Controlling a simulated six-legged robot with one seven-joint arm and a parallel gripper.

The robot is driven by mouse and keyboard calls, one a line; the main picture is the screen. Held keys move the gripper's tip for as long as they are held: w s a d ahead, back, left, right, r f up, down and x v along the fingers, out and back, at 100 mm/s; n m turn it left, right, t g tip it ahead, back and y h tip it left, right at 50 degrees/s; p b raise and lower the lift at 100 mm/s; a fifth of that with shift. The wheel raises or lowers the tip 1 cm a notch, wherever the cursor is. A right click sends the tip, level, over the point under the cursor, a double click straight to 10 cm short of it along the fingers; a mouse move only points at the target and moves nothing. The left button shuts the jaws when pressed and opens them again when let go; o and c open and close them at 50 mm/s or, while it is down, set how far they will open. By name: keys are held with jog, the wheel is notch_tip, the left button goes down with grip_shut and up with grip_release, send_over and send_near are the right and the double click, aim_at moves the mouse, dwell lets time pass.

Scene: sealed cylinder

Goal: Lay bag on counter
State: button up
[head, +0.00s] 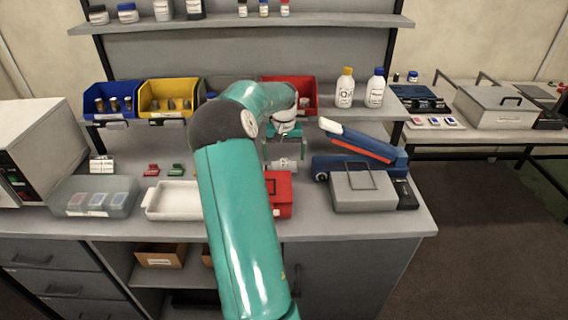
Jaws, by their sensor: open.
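My gripper (284,152) points down over the counter (330,222), right of the picture's middle, partly behind my arm. Its two teal fingers are apart. A small light-grey labelled piece (285,164) shows between and just below the fingertips; I cannot tell whether it rests on the counter or whether the fingers touch it. I cannot make out for certain which thing is the bag; this pale piece may be it or part of it.
A red case (279,196) stands just in front of the gripper. A white tray (172,201) and clear container (95,197) lie left. Bins (168,98) line the back.

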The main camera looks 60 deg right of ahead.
aim_at(284, 165)
notch_tip(284, 165, up, 7)
dwell(0.3)
jog(key=w+a+r+n+t, duration=0.1)
jog(key=w+a+r+n, duration=0.2)
jog(key=a, duration=0.8)
jog(key=w+a+r+n+t, duration=0.1)
jog(key=w+a+r, duration=0.3)
jog(key=a, duration=0.7)
jog(key=w+a+r+n+t, duration=0.1)
jog(key=w+a+r+n, duration=0.2)
jog(key=a, duration=0.8)
jog(key=s+a+n+t, duration=0.1)
jog(key=s+a, duration=0.4)
jog(key=a, duration=0.7)
jog(key=s+a+f+n+t, duration=0.1)
jog(key=s+a+n, duration=0.3)
jog(key=a, duration=0.8)
jog(key=shift+s+a+n+t, duration=0.3)
jog(key=shift+s+a, duration=0.1)
jog(key=shift+s, duration=0.4)
jog(key=shift+c, duration=0.4)
